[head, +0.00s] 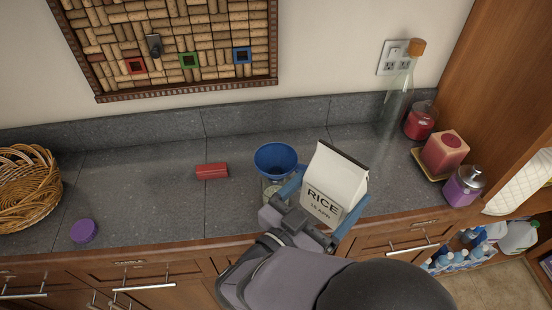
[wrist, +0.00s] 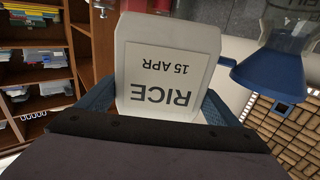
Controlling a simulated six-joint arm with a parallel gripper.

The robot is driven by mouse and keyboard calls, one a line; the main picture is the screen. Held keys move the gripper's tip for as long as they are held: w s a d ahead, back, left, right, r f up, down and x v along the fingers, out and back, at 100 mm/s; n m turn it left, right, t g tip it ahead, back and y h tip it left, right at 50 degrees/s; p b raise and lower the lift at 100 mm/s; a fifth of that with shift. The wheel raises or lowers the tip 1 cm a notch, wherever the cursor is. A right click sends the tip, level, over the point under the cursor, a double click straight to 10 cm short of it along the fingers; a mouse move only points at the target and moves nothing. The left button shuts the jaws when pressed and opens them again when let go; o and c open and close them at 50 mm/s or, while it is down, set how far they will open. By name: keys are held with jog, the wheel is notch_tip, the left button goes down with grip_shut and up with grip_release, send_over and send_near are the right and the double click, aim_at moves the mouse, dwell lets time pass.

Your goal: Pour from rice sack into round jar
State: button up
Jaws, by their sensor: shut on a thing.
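The rice sack (head: 337,174) is white with a dark top edge and a label reading RICE 15 APR. My gripper (head: 320,208) is shut on it, one blue finger on each side, and the sack is close to upright in the head view. The sack fills the middle of the wrist view (wrist: 168,62), between the fingers of my gripper (wrist: 160,102). A blue funnel (head: 278,160) sits on the round clear jar (head: 270,188), left of the sack. My gripper partly hides the jar. The funnel also shows at right in the wrist view (wrist: 268,76).
A red block (head: 211,171) and a purple lid (head: 84,231) lie on the grey counter (head: 140,190), with a wicker basket (head: 24,188) at far left. A corked glass bottle (head: 398,95), red jar (head: 420,121), candle (head: 445,151) and purple jar (head: 463,187) stand at right.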

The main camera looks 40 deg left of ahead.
aim_at(322, 187)
jog(key=shift+r+p, duration=0.3)
jog(key=shift+p, duration=0.1)
jog(key=shift+r+n+p, duration=0.35)
jog(key=shift+n+p, duration=0.65)
jog(key=shift+n, duration=0.2)
jog(key=shift+a+r+n+p, duration=0.1)
jog(key=shift+a+n+p, duration=0.05)
jog(key=shift+n+p, duration=0.55)
jog(key=shift+a+r+n+p, duration=0.15)
jog(key=shift+n+p, duration=0.3)
jog(key=shift+n, duration=0.45)
jog(key=shift+a+r+n+p, duration=0.3)
jog(key=shift+r+n+p, duration=0.55)
jog(key=shift+p, duration=0.25)
jog(key=shift+f+n, duration=0.35)
jog(key=shift+n, duration=0.4)
jog(key=shift+d+f, duration=0.1)
jog(key=shift+d+f+n+b, duration=0.2)
jog(key=shift+f+n+b, duration=0.35)
jog(key=shift+f+n, duration=0.45)
jog(key=shift+n, duration=0.9)
